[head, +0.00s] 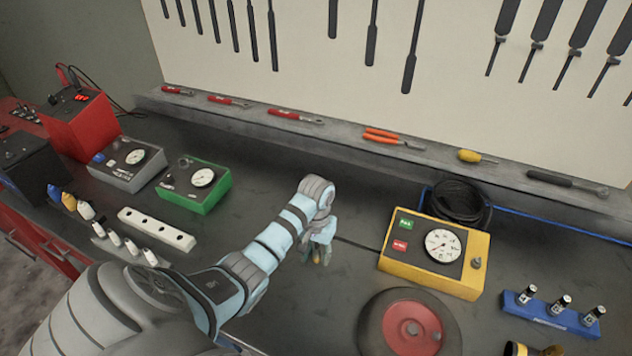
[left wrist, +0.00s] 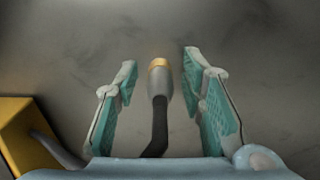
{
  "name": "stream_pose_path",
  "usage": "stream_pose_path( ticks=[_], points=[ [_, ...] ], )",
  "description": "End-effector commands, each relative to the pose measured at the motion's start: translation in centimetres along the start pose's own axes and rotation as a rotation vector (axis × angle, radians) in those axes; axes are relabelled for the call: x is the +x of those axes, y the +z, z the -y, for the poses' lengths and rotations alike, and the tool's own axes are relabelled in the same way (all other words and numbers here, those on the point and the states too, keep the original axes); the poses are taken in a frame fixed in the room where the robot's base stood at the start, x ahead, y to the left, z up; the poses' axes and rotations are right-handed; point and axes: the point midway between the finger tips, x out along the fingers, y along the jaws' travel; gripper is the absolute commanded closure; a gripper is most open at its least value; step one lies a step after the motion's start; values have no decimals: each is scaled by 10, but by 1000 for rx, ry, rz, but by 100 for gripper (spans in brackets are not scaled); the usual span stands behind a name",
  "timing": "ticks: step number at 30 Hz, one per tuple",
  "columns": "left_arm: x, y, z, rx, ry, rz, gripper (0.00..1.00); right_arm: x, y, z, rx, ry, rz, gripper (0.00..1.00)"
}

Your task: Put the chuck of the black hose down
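The chuck (left wrist: 159,78) is grey with a brass-coloured tip, on the end of a black hose (left wrist: 158,125). It lies between the two fingers of my left gripper (left wrist: 163,95), with a gap on each side. The fingers are open and touch neither side of it. In the head view my left gripper (head: 319,246) is low over the dark bench, left of the yellow gauge box (head: 432,252). The hose runs from that box toward the gripper. The chuck appears to be on the bench surface. My right gripper is out of view.
A wheel with a red hub (head: 410,328) lies in front of the yellow box. A blue rack (head: 550,316) stands at the right. A green gauge box (head: 194,186) and a white holed strip (head: 157,229) are at the left. The bench behind my gripper is clear.

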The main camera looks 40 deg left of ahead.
Motion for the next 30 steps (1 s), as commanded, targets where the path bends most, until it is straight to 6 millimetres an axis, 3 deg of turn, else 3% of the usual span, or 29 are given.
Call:
stream_pose_path(
  ticks=[5, 12, 15, 30],
  points=[
    [-11, -1, 0, 1, 0, -4, 64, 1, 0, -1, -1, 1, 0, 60],
    [-63, -1, 0, 0, 0, -3, 64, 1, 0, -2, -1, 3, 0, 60],
    [-75, 0, 0, 0, 0, -2, 64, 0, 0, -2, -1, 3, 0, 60],
    [-77, 0, 0, 0, 1, 0, 64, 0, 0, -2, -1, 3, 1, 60]
  ],
)
